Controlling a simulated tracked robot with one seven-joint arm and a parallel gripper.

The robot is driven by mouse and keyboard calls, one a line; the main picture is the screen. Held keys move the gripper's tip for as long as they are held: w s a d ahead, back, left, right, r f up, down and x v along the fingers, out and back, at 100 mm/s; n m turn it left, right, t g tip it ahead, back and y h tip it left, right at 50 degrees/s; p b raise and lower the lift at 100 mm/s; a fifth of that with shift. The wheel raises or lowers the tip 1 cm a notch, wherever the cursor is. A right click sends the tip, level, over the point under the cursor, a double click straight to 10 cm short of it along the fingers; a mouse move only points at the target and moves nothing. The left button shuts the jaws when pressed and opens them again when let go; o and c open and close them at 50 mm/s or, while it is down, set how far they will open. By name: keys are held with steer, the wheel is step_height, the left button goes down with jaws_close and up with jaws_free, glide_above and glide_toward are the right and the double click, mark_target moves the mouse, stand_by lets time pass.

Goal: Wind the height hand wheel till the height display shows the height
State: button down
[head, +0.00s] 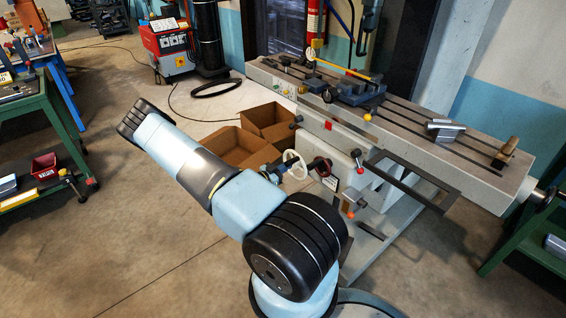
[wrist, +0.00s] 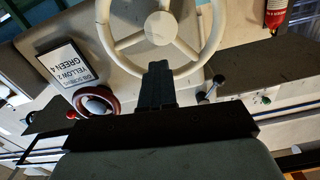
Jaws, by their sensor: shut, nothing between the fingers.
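A cream hand wheel (wrist: 207,45) with spokes and a round hub fills the top of the wrist view. In the head view a pale ring, apparently this wheel (head: 294,160), shows on the front of the grey machine. My gripper (wrist: 158,68) is shut and empty. Its dark fingertips overlap the lower rim of the wheel in the picture; I cannot tell whether they touch it. A smaller dark red hand wheel (wrist: 113,96) sits at the lower left. I cannot make out a height display in either view, and cannot tell which wheel is for height.
A card (wrist: 62,64) reading "YELLOW 2, GREEN 4" is left of the wheel. A lever (wrist: 211,90) stands to the right of my fingers. The long slotted machine table (head: 425,135) runs above the wheels. Cardboard boxes (head: 232,146) stand behind my arm.

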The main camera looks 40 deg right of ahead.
steer(key=m, duration=0.2)
steer(key=s+f+m, duration=0.1)
steer(key=m, duration=0.1)
steer(key=shift+s+m, duration=0.1)
steer(key=shift+m, duration=0.3)
steer(key=m, duration=0.1)
steer(key=f+m, duration=0.1)
steer(key=m, duration=0.2)
steer(key=shift+s+f+m, duration=0.15)
steer(key=shift+s+m, duration=0.25)
steer(key=c, duration=1.8)
jaws_free()
steer(key=shift+c, duration=0.2)
steer(key=o, duration=0.8)
steer(key=shift+o, duration=0.2)
steer(key=shift+a, duration=0.1)
steer(key=a, duration=0.7)
steer(key=shift+w, duration=0.2)
